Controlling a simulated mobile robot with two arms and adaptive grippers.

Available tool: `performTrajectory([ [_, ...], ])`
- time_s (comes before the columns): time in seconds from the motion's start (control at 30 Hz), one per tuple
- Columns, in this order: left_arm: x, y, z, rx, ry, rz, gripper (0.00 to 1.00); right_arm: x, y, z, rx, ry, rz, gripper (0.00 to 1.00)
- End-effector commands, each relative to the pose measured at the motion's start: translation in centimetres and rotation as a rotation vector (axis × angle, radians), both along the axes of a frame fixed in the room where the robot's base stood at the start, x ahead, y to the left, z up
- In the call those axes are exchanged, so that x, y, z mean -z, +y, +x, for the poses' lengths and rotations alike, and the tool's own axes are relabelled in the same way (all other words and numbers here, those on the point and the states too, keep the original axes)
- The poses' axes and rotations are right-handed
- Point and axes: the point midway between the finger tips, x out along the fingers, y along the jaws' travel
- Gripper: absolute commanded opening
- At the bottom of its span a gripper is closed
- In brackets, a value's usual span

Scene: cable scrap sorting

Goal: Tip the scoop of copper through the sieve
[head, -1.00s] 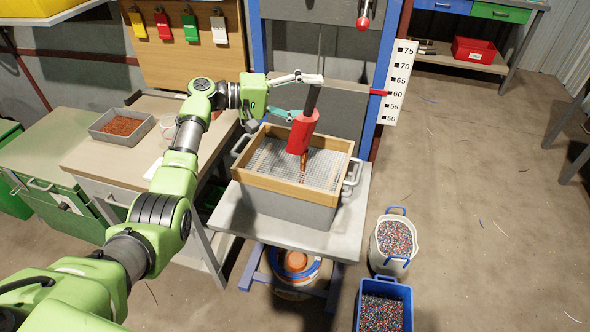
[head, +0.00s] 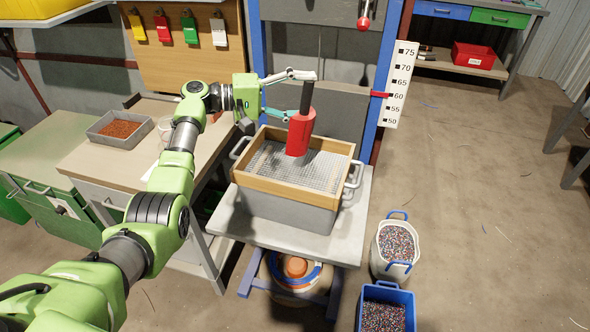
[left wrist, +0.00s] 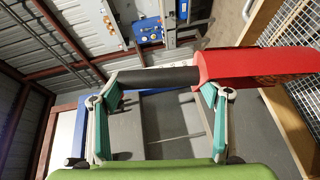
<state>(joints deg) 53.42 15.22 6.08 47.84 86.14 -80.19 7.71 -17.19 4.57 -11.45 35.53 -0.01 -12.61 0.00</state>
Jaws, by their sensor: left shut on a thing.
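The red scoop (head: 300,135) with a black handle (head: 306,96) hangs steeply over the sieve, its mouth down near the mesh. My left gripper (head: 304,94) is shut on the handle. In the left wrist view the red scoop (left wrist: 255,66) extends right from the black handle (left wrist: 158,77), and a few brownish bits show at its underside. The sieve (head: 262,185), a wooden frame with wire mesh, sits on a grey bin (head: 285,212). No falling copper shows in the head view. My right gripper is out of view.
A grey tray of copper granules (head: 104,139) stands on the bench at left. The bin stands on a pale platform (head: 345,225) before a blue-posted frame. A white bucket (head: 378,262) and a blue crate (head: 372,291) of granules stand on the floor at right.

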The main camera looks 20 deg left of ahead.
Motion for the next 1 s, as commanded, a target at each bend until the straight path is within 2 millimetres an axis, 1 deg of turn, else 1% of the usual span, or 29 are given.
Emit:
performTrajectory([
  [0.17,0.0,0.1,0.0,-0.001,-0.001,-0.003,0.35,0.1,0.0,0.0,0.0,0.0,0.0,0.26],
  [0.53,0.4,1.0,0.4,0.0,0.017,-0.056,0.35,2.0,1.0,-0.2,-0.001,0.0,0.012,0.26],
  [0.67,0.4,1.4,0.5,-0.001,0.024,-0.078,0.35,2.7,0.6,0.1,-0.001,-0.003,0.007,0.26],
  [1.0,0.4,2.3,0.8,-0.001,0.041,-0.125,0.35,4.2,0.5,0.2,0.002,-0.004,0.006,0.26],
])
